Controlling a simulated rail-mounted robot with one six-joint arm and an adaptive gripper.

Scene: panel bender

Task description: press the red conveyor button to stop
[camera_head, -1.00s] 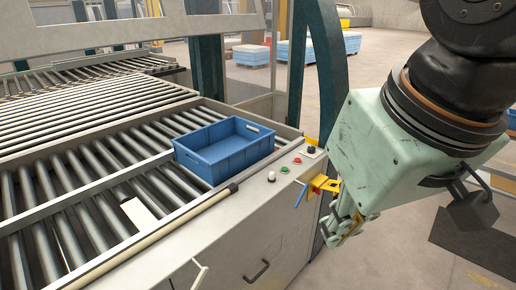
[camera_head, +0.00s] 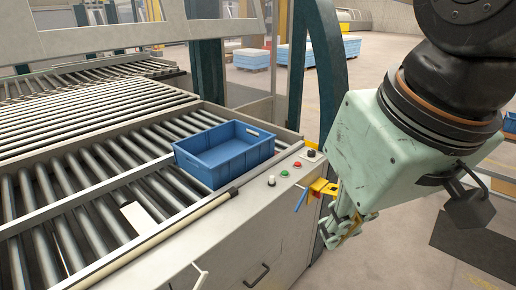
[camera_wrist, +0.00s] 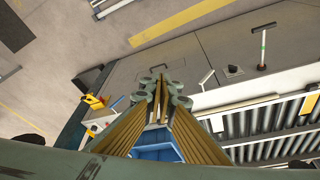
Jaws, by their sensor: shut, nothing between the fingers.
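The red button (camera_head: 297,164) is a small round cap on the light-grey control strip at the conveyor's near right corner. A green button (camera_head: 284,173) and a pale button (camera_head: 271,180) sit beside it in a row, and a black knob (camera_head: 311,152) sits behind it. My gripper (camera_head: 334,236) is shut and empty. It points down, right of the conveyor housing, and appears lower in the picture than the red button, apart from it.
A yellow bracket with a blue handle (camera_head: 322,187) sticks out between the buttons and my gripper. A blue bin (camera_head: 225,153) stands on the rollers left of the buttons. A dark green post (camera_head: 331,80) rises behind. Open floor lies to the right.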

